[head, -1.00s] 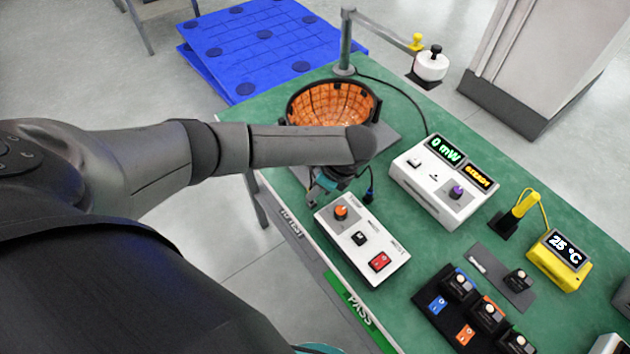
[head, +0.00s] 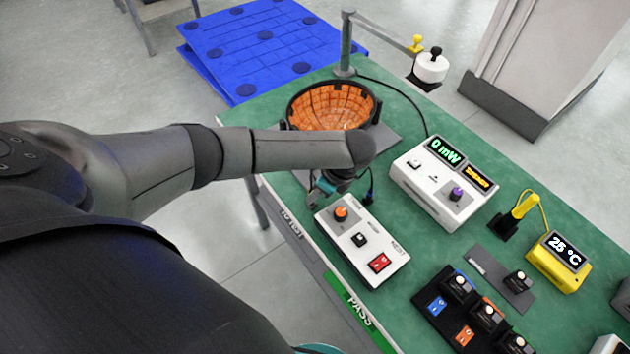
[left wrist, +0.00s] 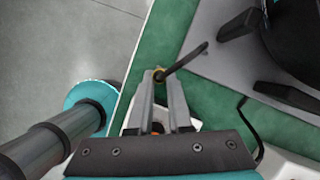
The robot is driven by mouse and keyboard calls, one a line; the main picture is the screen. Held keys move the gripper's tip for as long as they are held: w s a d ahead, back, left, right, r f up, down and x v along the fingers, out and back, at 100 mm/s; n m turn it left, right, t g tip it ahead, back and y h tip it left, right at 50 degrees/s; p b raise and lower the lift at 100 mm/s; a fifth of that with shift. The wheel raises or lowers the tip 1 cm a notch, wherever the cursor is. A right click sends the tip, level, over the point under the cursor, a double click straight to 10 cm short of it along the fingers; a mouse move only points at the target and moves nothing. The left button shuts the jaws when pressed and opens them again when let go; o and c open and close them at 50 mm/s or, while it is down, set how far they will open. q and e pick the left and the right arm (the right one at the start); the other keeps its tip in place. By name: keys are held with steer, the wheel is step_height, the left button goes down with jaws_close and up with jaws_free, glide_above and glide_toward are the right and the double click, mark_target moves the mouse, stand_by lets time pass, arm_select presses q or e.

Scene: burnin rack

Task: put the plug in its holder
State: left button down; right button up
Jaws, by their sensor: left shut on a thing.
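My left gripper (head: 316,192) is low over the near left edge of the green table, between the orange-lined bowl and the white switch box. Its fingertips are mostly hidden under my arm in the head view. The plug's tip is hidden. A dark connector (head: 368,192) shows just right of the gripper. I cannot tell which thing is the plug's holder. My right gripper is out of view.
The orange-lined bowl (head: 330,104) stands behind the gripper on a grey plate. The white switch box (head: 362,240) is close in front. A white meter (head: 444,182), a yellow temperature unit (head: 558,261) and a black module rack (head: 437,325) stand to the right.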

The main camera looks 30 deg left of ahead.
arm_select(q)
steer(key=shift+f+b, duration=0.5)
steer(key=shift+f, duration=0.4)
steer(key=c, duration=0.8)
jaws_free()
steer(key=shift+r, duration=0.1)
steer(key=shift+o, duration=0.2)
steer(key=p+v, duration=0.3)
steer(key=v, duration=1.2)
steer(key=shift+s+d+r, duration=0.1)
